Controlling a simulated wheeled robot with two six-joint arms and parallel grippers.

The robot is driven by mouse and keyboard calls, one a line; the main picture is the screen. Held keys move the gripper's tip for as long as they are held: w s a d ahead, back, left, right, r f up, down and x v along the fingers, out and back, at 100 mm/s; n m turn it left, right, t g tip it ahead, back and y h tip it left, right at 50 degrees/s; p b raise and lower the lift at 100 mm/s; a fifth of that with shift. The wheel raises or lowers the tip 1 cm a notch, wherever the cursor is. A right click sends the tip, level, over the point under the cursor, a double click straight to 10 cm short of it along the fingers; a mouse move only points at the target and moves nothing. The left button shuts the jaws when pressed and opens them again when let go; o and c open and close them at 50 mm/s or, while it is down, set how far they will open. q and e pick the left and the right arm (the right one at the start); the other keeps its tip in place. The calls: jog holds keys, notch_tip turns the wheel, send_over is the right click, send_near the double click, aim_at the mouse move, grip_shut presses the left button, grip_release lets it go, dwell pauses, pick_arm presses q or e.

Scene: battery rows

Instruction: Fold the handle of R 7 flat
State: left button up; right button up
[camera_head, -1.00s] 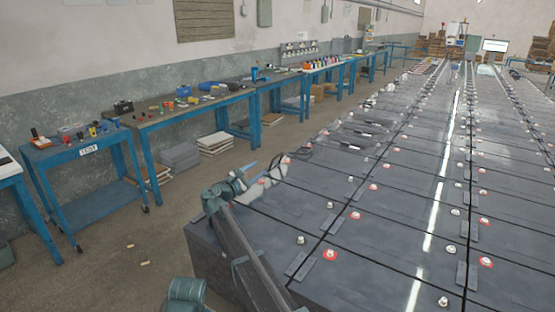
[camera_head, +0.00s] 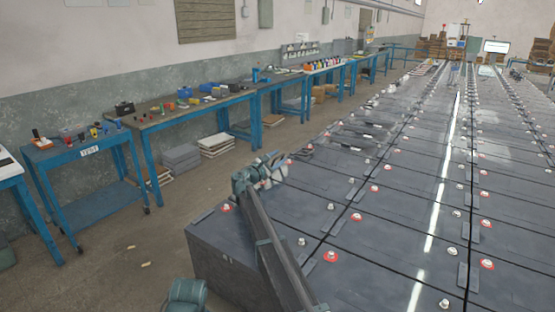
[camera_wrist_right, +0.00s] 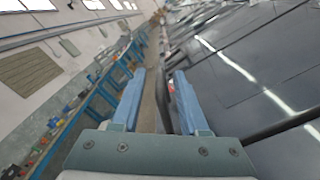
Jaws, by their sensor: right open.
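My right gripper (camera_head: 275,161) is over the left edge of the battery row, pointing away from me. In the right wrist view my right gripper (camera_wrist_right: 160,85) is open, with its two blue fingers apart. A dark upright or edge-on bar (camera_wrist_right: 166,75) shows in the gap between them, nearer the right finger; I cannot tell if it is a handle or a battery edge, nor whether it touches. The dark grey batteries (camera_head: 310,185) lie in long rows. I cannot read any label, so R 7 and its handle cannot be made out. My left gripper is not in view.
White and red-ringed terminals (camera_head: 331,256) and raised grey strips (camera_head: 305,268) stand on the battery tops. Blue workbenches (camera_head: 190,115) with tools line the wall at left.

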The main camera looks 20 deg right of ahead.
grip_shut()
jog(key=shift+s+d+f+m+b, duration=0.15)
jog(key=shift+s+f+m+b, duration=0.1)
jog(key=shift+m, duration=0.25)
jog(key=shift+s+d+f+m+b, duration=0.15)
jog(key=shift+s+m, duration=0.1)
jog(key=shift+m, duration=0.25)
jog(key=shift+s+d+f+m, duration=0.15)
jog(key=shift+m, duration=0.4)
jog(key=shift+s+d+f+m, duration=0.1)
jog(key=shift+s+d+m, duration=0.05)
jog(key=shift+m, duration=0.4)
grip_release()
